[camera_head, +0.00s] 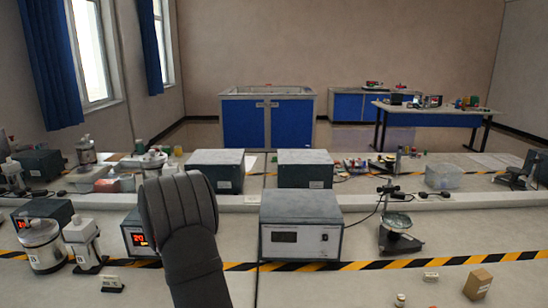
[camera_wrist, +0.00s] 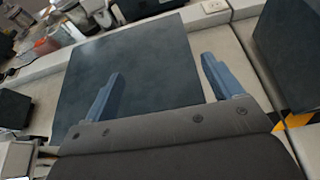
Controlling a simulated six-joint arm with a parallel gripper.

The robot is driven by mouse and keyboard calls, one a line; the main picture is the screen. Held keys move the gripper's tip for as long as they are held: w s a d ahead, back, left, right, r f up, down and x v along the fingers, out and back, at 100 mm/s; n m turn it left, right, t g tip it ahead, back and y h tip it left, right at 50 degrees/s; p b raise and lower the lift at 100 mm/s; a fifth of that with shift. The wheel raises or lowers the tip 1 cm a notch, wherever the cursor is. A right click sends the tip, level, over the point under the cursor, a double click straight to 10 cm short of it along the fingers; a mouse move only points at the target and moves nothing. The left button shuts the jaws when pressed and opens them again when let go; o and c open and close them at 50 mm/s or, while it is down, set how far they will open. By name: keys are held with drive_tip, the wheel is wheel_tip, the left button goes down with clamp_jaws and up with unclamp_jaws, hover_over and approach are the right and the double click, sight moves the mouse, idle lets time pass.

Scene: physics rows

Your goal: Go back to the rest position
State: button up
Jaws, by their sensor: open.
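My gripper (camera_wrist: 161,70) shows in the wrist view with its two blue-grey fingers spread wide apart. Nothing is between the fingers, and it is open and empty. The flat dark top of a box-shaped instrument (camera_wrist: 135,62) lies beyond and below the fingers. I cannot tell the exact gap between them. In the head view my arm rises from the bottom, left of centre, and its dark ribbed wrist hides the fingers. It also partly covers the instrument with a red display (camera_head: 138,240).
A grey instrument (camera_head: 300,222) stands right of my arm, with a metal stand (camera_head: 400,225) further right. Two more boxes (camera_head: 216,170) (camera_head: 305,168) stand behind. White-and-steel devices (camera_head: 42,245) crowd the left. A small brown box (camera_head: 478,284) sits front right. The front middle bench is clear.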

drive_tip(key=w+d, duration=0.5)
drive_tip(key=d, duration=0.4)
